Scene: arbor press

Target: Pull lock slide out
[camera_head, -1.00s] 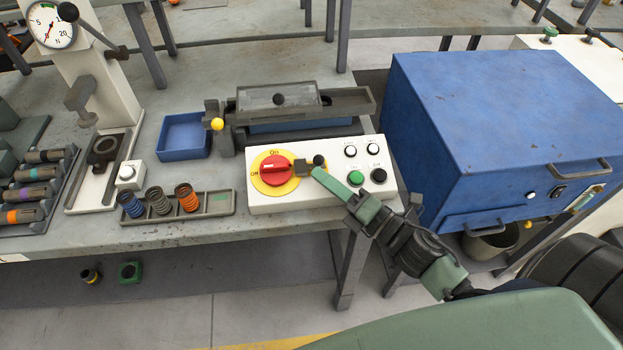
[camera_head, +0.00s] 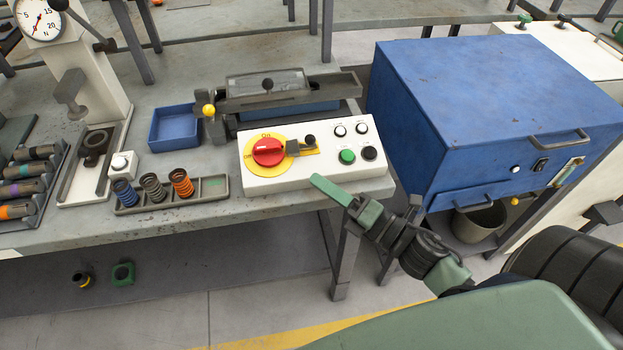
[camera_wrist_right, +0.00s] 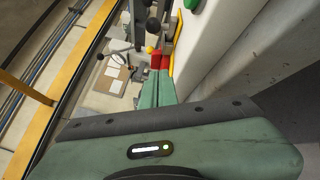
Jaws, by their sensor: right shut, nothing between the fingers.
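The lock slide (camera_head: 292,147) is a small dark block with a black knob (camera_head: 310,141). It lies on a yellow strip on the white control box (camera_head: 310,182), right beside the red rotary switch (camera_head: 268,152). My right gripper (camera_head: 316,181) is shut and empty. Its green fingertips are in front of the box's front edge, below the slide and apart from it. In the right wrist view the shut fingers (camera_wrist_right: 157,90) point toward a red part, probably the switch, with a black knob (camera_wrist_right: 153,25) beyond. My left gripper is not in view.
The box also has a green button (camera_head: 347,156) and a black button (camera_head: 369,153). A blue cabinet (camera_head: 480,100) stands to the right. A spring tray (camera_head: 215,188) and a blue bin (camera_head: 157,144) are on the left.

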